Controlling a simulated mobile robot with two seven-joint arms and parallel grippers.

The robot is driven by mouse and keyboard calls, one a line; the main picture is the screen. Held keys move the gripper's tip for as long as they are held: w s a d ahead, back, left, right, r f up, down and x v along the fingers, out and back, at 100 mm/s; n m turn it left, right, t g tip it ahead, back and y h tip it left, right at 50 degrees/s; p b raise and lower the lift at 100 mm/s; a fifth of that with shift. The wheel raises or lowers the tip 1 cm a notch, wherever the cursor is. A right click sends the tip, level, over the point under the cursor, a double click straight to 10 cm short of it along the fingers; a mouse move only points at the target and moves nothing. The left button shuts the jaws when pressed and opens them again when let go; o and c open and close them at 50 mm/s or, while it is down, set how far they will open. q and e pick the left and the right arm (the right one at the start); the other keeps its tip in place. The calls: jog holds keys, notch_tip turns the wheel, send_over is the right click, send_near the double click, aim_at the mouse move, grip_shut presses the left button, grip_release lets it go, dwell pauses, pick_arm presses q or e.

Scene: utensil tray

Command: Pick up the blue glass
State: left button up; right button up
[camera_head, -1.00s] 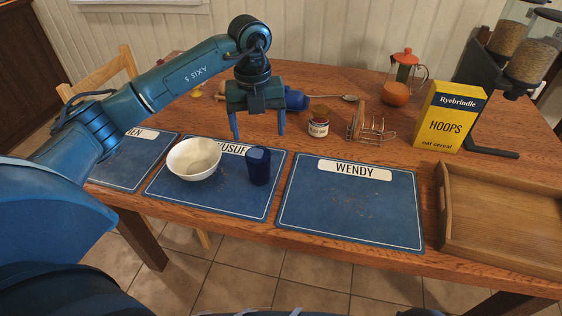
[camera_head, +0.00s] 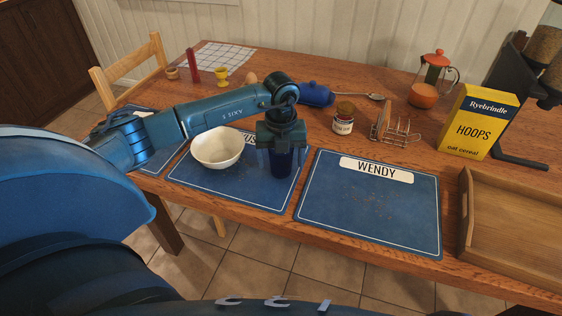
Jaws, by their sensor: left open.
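The dark blue glass (camera_head: 281,168) stands upright on the middle blue placemat (camera_head: 243,190), to the right of a white bowl (camera_head: 217,148). My left gripper (camera_head: 281,160) is open and directly above the glass, pointing down. Its fingers come down on either side of the upper part of the glass and hide its rim. I cannot tell whether a finger touches the glass. My right gripper is out of view.
The WENDY placemat (camera_head: 370,213) on the right is bare apart from crumbs. A wooden tray (camera_head: 466,215) is at the right edge. A jam jar (camera_head: 343,120), toast rack (camera_head: 396,130), blue lidded dish (camera_head: 316,94) and yellow cereal box (camera_head: 466,120) stand behind.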

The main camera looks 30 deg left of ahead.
pick_arm(q)
jog(key=shift+f, duration=0.25)
jog(key=shift+c, duration=0.6)
jog(key=c, duration=1)
